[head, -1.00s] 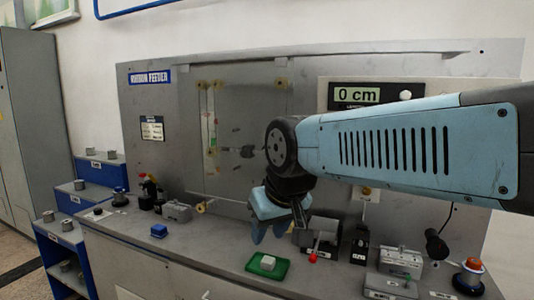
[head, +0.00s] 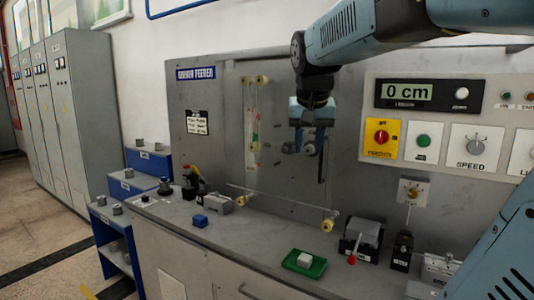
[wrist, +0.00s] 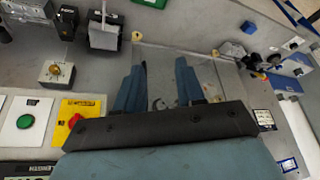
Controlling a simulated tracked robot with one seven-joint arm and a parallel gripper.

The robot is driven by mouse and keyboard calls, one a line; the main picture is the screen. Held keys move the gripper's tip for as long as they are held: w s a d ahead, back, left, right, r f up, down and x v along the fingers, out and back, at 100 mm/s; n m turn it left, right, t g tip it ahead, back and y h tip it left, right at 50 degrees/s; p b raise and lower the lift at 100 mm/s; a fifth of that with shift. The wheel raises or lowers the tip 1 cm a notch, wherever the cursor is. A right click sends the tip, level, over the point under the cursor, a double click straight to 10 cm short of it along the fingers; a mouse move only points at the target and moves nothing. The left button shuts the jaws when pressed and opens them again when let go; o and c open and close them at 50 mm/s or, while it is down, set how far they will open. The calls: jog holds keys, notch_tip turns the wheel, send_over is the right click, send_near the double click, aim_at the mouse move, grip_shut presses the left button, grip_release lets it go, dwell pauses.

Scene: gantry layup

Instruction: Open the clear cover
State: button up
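The clear cover (head: 285,192) is a see-through sheet on the front of the grey feeder panel. Its pale lower edge runs just above the counter in the head view. Yellow round fittings (head: 327,225) show near that edge. In the wrist view the cover (wrist: 178,52) is faint, beyond my fingers. My gripper (head: 305,147) hangs in front of the panel, right of the strip with coloured marks. In the wrist view its two blue fingers (wrist: 160,85) are apart, with a small dark curved part seen between them. I cannot tell whether they touch the cover, or where its handle is.
The control panel with the 0 cm display (head: 408,92) and red-yellow switch (head: 381,137) is to the right. The counter holds a green tray (head: 303,264), a blue block (head: 200,221) and a grey device (head: 362,237). Stepped blue shelves (head: 148,158) stand left.

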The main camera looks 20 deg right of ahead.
jog(key=w+d+r+m+g+h, duration=0.1)
jog(key=w+d+r+m, duration=0.3)
jog(key=w+d+r, duration=0.3)
jog(key=x, duration=1)
jog(key=w+d+x, duration=0.1)
jog(key=x, duration=0.4)
jog(key=shift+r, duration=0.1)
jog(key=shift+c, duration=0.5)
grip_shut()
